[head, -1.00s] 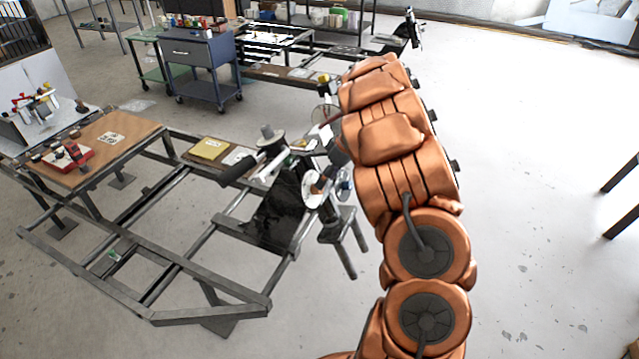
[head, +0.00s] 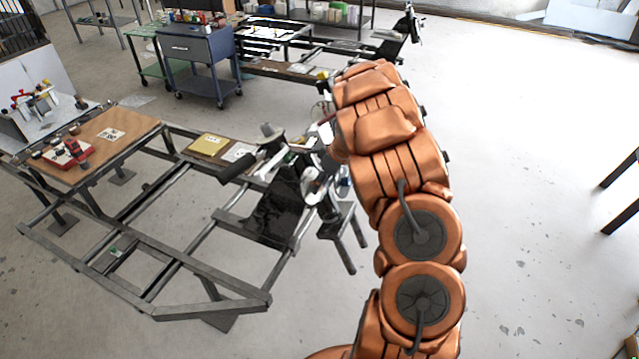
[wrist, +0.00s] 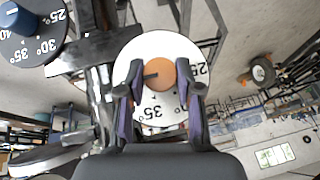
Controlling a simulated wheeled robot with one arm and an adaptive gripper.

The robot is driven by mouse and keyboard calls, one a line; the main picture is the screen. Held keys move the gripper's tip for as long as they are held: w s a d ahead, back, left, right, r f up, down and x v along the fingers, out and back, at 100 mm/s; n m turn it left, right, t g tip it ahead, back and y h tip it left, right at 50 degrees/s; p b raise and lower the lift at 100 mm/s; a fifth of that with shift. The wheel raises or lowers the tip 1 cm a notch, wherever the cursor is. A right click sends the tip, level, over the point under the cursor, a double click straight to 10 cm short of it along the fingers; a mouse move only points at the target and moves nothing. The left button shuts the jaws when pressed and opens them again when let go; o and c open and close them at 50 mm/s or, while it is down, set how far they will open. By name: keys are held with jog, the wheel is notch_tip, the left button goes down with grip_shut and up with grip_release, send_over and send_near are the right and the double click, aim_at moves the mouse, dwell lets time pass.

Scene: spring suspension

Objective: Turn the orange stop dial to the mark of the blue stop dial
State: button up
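The orange stop dial (wrist: 163,75) sits in the middle of a white scale disc (wrist: 135,57) in the wrist view. A dark pointer line on it points left. The numbers 25 and 35 show on the disc. My gripper (wrist: 162,92) is open, with one finger on each side of the orange dial. I cannot tell whether either finger touches it. In the head view the dials are too small to tell.
A dark metal frame (head: 205,268) carries the suspension parts (head: 290,165). A wooden-topped table (head: 125,135) stands at the left and a blue cart (head: 200,62) behind. Open floor (head: 530,200) lies to the right.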

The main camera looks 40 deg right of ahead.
grip_shut()
